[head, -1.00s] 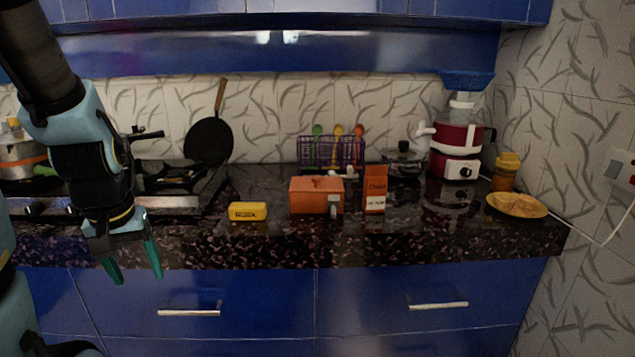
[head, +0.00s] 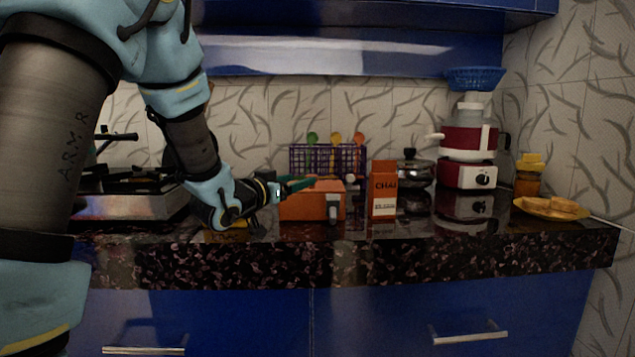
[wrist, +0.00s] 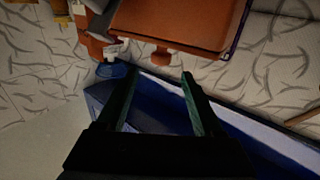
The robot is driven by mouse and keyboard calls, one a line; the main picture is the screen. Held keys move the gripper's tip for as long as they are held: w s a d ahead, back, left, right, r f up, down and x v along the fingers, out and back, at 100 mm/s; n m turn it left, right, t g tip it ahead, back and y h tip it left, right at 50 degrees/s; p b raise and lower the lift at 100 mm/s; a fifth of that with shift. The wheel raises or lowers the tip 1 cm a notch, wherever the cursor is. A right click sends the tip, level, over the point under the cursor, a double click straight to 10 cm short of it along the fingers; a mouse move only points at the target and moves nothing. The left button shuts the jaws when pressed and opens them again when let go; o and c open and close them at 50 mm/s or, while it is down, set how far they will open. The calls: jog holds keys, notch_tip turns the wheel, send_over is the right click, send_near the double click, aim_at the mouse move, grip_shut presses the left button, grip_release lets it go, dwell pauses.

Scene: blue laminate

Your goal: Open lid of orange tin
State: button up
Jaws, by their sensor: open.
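The orange tin (head: 311,206) is a box with a grey latch on its front, standing on the dark counter. Its lid looks shut. My gripper (head: 300,184) reaches in from the left, with its teal fingers at the upper left edge of the lid. I cannot tell whether they touch it. In the wrist view, which is turned over, the tin (wrist: 185,22) fills the top, beyond the open, empty fingers (wrist: 160,76). My gripper hides part of the tin's left side in the head view.
An orange chai box (head: 383,190) stands just right of the tin. A purple rack (head: 355,158) with spoons is behind. A lidded pot (head: 415,171), a red cooker (head: 468,175) and a plate of bread (head: 550,208) are further right. The stove (head: 125,205) is left.

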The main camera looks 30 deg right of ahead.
aim_at(318, 186)
jog(key=p+x, duration=0.1)
jog(key=x, duration=0.9)
jog(key=shift+c, duration=0.2)
grip_shut()
dwell(1.1)
